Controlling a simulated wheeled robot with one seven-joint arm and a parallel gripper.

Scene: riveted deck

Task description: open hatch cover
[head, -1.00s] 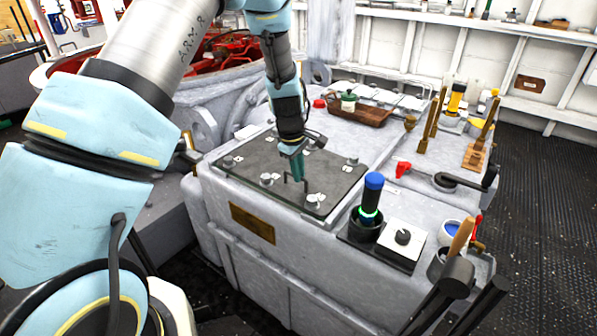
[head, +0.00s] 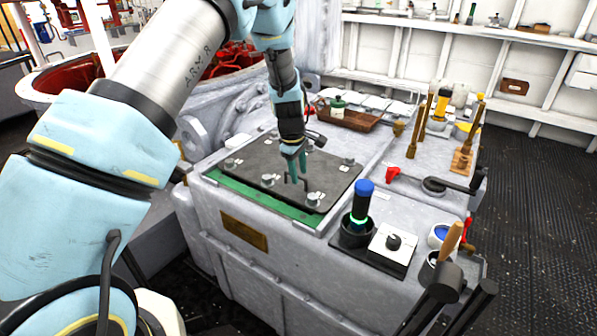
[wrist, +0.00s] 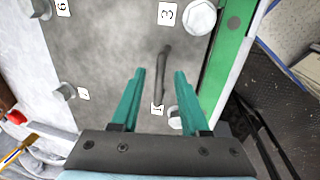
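The hatch cover (head: 328,172) is a dark grey plate on top of the pale grey housing, with bolts around its edge. It lies flat but sits back from the front of its opening, where a green strip (head: 262,203) shows. A thin dark bar handle (head: 288,184) stands on it. My gripper (head: 297,172) is over the cover at the handle, teal fingers pointing down. In the wrist view, the fingers of my gripper (wrist: 159,88) are apart, with the handle (wrist: 163,70) between them and gaps on both sides. Numbered tags mark the bolts on the cover (wrist: 105,45).
On the housing (head: 310,268), a blue-capped cylinder (head: 359,205) and a knob box (head: 391,250) stand right of the cover. A wooden tray (head: 348,117), a red-handled lever (head: 425,183) and upright wooden tools (head: 467,140) lie beyond. Dark floor (head: 530,190) is clear at right.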

